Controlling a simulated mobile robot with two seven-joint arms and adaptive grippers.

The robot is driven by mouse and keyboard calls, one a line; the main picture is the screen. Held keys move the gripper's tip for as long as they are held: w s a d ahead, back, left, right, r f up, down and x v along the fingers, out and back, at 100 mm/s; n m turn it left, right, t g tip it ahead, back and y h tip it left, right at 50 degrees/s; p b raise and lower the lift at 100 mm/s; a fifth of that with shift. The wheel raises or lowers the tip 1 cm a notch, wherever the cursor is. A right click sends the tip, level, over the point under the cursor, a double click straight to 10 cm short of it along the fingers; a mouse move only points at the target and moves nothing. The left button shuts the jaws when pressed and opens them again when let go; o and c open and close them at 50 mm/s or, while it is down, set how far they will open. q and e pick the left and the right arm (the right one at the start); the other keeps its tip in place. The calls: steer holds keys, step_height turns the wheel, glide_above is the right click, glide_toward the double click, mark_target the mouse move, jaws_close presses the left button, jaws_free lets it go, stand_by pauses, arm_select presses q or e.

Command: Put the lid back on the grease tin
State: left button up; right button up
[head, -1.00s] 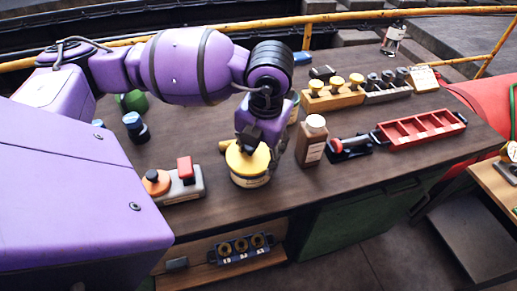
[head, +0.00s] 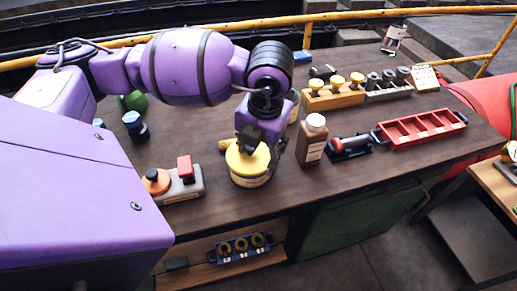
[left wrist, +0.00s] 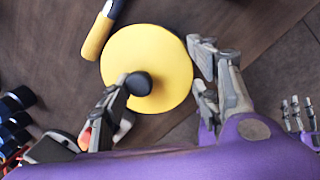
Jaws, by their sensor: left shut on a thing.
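The grease tin (head: 252,183) stands upright near the bench's front edge. The yellow lid (head: 240,160), with a black knob, is over its mouth and looks level; I cannot tell if it is fully seated. My left gripper (head: 258,145) is directly above and shut on the lid, hiding part of it. In the left wrist view the lid (left wrist: 165,60) fills the middle, with one finger by the knob and the other at the rim. It hides the tin below. Grey finger-like parts at that view's right edge may be my right gripper (left wrist: 298,112); their state is unclear.
A yellow handle (left wrist: 97,38) lies close beside the lid. A brown bottle (head: 312,150) stands right of the tin, and a control box (head: 185,186) with red and orange buttons stands left. A red tray (head: 420,130) is farther right. Bench between tin and box is clear.

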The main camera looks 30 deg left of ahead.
steer(key=shift+s+f, duration=0.1)
steer(key=shift+f, duration=0.05)
arm_select(q)
steer(key=o, duration=1.2)
steer(key=shift+o, duration=0.3)
steer(key=o, duration=0.5)
steer(key=shift+c, duration=0.2)
steer(key=shift+r, duration=0.1)
arm_select(e)
steer(key=shift+r, duration=0.2)
arm_select(q)
steer(key=shift+r+p, duration=1.6)
steer(key=shift+r, duration=1.8)
arm_select(e)
steer(key=w+r+t, duration=0.1)
steer(key=w+r, duration=0.3)
steer(key=r, duration=0.1)
steer(key=shift+r, duration=0.15)
steer(key=shift+w, duration=0.1)
